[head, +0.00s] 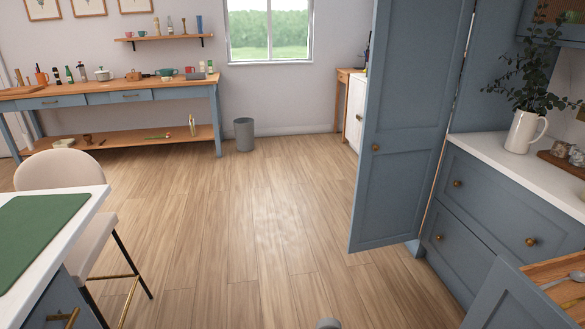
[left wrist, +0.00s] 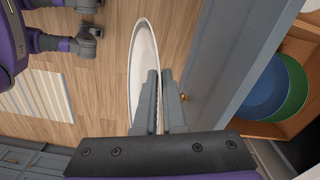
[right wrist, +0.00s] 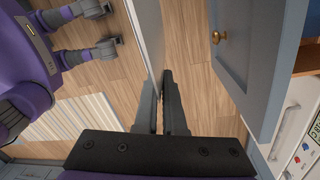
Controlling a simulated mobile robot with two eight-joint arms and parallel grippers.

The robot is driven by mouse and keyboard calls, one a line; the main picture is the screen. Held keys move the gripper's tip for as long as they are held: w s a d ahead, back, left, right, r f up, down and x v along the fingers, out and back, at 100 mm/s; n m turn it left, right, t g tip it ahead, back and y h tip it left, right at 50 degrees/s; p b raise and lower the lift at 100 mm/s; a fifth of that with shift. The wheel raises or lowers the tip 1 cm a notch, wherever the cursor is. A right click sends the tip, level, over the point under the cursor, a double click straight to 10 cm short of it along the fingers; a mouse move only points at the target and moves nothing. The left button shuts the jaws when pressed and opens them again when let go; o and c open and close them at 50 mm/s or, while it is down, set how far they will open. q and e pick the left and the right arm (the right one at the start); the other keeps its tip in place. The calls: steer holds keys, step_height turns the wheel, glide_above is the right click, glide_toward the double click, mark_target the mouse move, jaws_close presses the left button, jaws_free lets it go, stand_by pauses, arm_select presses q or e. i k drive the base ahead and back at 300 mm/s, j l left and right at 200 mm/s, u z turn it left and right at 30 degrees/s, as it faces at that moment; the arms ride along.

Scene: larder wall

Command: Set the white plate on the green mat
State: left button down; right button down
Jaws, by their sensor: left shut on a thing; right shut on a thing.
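The green mat (head: 40,235) lies flat on a white-topped counter at the left of the head view; its bare surface shows no plate. The white plate (left wrist: 143,50) is seen nearly edge-on in the left wrist view. My left gripper (left wrist: 160,76) is shut on its rim and holds it over the floor. My right gripper (right wrist: 159,76) is shut on the edge of a grey-blue panel (right wrist: 148,35), which looks like a cupboard door.
A tall blue door (head: 410,120) stands open at the right. An open drawer (head: 555,275) is at the lower right. A pale chair (head: 65,172) stands beside the mat's counter. The middle floor is clear.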

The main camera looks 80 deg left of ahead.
mark_target(26, 219)
steer(key=j, duration=1.1)
steer(key=i+j, duration=0.1)
steer(key=j, duration=1.05)
steer(key=i+j, duration=0.1)
steer(key=j, duration=1)
steer(key=u, duration=0.4)
steer(key=j+u, duration=0.1)
steer(key=u, duration=0.7)
steer(key=j+u, duration=0.1)
steer(key=u, duration=0.35)
steer(key=i+l, duration=0.05)
